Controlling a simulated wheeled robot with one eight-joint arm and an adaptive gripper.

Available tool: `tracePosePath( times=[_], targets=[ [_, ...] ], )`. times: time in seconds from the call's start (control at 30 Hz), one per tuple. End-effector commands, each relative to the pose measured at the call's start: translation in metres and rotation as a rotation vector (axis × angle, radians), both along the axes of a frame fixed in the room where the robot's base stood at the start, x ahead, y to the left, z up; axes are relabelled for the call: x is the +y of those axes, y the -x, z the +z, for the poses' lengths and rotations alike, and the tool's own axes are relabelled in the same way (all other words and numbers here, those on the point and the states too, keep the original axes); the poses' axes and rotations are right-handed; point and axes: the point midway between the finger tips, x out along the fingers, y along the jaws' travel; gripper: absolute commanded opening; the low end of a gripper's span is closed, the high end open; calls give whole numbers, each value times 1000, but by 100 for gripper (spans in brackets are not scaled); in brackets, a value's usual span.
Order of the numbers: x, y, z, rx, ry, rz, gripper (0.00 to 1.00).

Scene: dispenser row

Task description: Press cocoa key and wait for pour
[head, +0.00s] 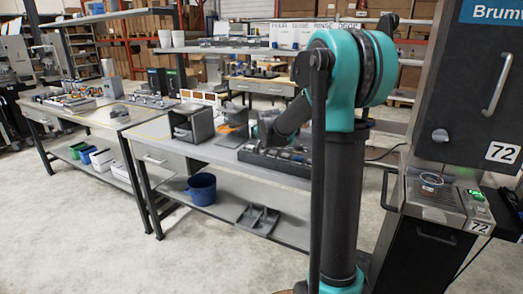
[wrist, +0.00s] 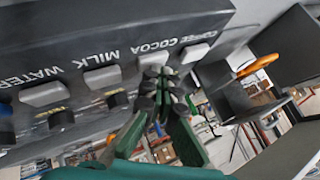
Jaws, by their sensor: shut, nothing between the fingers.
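In the wrist view a dark dispenser panel (wrist: 100,35) carries white labels for water, milk, cocoa and coffee, with a grey key by each. The cocoa key (wrist: 151,61) is partly covered by my fingertips. My gripper (wrist: 161,82) is shut and empty, its dark tips in front of the cocoa key; I cannot tell whether they touch it. The milk key (wrist: 102,77), water key (wrist: 44,93) and coffee key (wrist: 195,53) show beside it. Dark round nozzle-like parts sit below the keys. No pour is visible. In the head view my fingertips are hidden.
A grey open box (head: 192,122) and an orange item (head: 232,128) stand on the bench. A long black unit (head: 275,160) lies at its near edge. A blue bucket (head: 201,188) is on the lower shelf. At right, a cabinet numbered 72 holds a reddish cup (head: 431,184).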

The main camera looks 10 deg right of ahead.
Motion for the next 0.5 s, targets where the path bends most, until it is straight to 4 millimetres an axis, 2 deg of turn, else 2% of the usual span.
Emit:
tracePosePath(
  times=[0.3, 0.5],
  targets=[
    [0, 0, 1, 0, 0, 0, 0],
    [0, 0, 8, 0, 0, 0, 0]
  ],
)
